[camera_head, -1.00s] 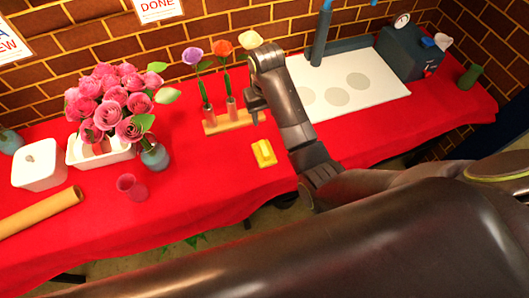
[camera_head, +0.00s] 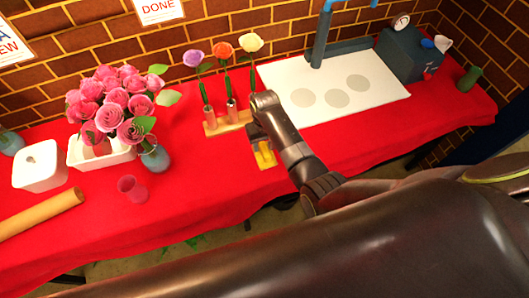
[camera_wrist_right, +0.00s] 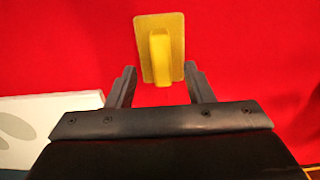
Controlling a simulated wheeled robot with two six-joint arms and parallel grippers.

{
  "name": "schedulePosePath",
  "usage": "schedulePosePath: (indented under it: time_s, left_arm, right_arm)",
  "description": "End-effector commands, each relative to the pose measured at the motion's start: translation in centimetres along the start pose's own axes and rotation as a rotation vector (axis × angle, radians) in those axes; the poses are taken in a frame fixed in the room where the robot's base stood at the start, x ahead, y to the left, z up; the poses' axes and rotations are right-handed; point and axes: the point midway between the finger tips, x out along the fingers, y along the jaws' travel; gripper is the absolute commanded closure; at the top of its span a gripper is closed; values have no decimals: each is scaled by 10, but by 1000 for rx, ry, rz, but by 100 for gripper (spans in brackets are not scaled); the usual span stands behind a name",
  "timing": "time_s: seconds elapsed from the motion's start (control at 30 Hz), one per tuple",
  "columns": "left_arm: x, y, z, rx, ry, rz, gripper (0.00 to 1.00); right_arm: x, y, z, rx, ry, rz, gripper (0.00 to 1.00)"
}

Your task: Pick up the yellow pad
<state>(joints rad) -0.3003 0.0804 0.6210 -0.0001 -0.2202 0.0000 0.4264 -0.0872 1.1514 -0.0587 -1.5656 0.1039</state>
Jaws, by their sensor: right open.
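The yellow pad (camera_head: 265,157) lies on the red tablecloth, just in front of the wooden flower stand. It has a raised ridge along its middle, which shows in the right wrist view (camera_wrist_right: 160,50). My right gripper (camera_head: 258,144) is over the pad and hides part of it in the head view. In the right wrist view my right gripper (camera_wrist_right: 160,82) is open, its two fingers apart, with the pad's near end between and just beyond the fingertips. Nothing is held. My left gripper is not in view.
The wooden stand (camera_head: 222,126) with purple, orange and cream flowers is just behind the right gripper. A white board (camera_head: 290,82) with grey circles lies to the right. A pink cup (camera_head: 130,188), a vase of pink roses (camera_head: 155,158) and a white box (camera_head: 40,166) stand left.

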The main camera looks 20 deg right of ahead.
Motion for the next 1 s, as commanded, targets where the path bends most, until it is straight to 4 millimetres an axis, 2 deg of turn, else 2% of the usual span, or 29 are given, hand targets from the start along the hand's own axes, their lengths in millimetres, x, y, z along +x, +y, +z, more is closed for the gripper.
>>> schedulePosePath:
  time_s: [0.23, 0.57, 0.93, 1.0]
  left_arm:
    - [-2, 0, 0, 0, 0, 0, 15]
    - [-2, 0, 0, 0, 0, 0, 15]
    - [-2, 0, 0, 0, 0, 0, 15]
    - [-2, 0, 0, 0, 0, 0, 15]
  right_arm:
    - [26, -2, 0, -1, 0, 0, 53]
    - [30, -2, 0, 0, 2, -1, 53]
    - [30, -2, 0, 0, 1, 0, 100]
    - [30, -2, 0, 0, 2, 0, 100]
